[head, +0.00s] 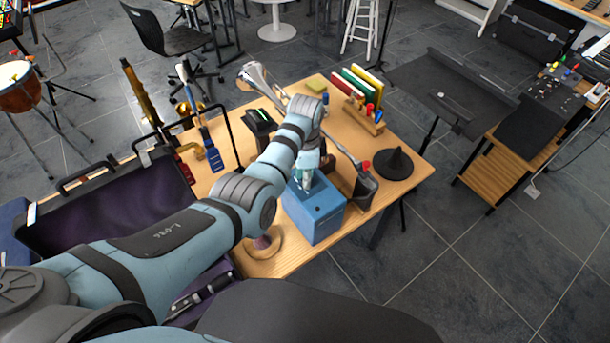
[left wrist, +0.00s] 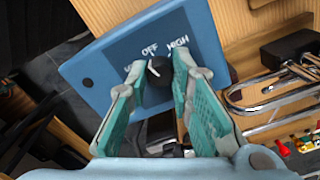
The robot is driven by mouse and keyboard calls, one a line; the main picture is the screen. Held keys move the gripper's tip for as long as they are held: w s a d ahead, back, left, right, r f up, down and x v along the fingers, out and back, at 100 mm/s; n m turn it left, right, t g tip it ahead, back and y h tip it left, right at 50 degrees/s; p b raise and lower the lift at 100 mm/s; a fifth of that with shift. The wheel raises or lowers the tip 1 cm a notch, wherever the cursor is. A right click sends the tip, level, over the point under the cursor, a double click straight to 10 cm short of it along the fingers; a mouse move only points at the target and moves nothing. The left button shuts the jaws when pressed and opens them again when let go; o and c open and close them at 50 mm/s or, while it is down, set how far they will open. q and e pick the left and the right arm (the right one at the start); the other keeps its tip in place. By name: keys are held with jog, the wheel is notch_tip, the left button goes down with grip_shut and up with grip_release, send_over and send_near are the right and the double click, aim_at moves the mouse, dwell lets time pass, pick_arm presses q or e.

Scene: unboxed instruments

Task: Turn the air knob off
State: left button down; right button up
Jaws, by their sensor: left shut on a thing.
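A blue box (head: 322,217) stands on the wooden table near its front edge. In the left wrist view, the box (left wrist: 95,65) has a dark panel lettered OFF and HIGH, with another label partly hidden by a finger. A black air knob (left wrist: 158,72) sits below the word OFF and bears a small white mark. The exact pointing of the mark is hard to tell. My left gripper (head: 304,181) is over the box top. In the left wrist view its teal fingers (left wrist: 159,68) are on both sides of the knob, shut on it. My right gripper is not in view.
The table (head: 270,265) also holds a black cone-shaped mute (head: 391,163) to the right, a silver instrument (head: 262,82) and coloured books (head: 362,82) behind. An open purple-lined case (head: 120,215) lies at left. A black stand (head: 450,90) is beyond the table.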

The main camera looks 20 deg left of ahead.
pick_arm(q)
jog(key=shift+m, duration=1.7)
jog(key=shift+d, duration=0.1)
jog(key=c, duration=1.4)
grip_release()
jog(key=shift+w, duration=0.1)
notch_tip(320, 180, up, 7)
jog(key=shift+d+r, duration=0.1)
jog(key=shift+r, duration=0.1)
jog(key=shift+f, duration=0.1)
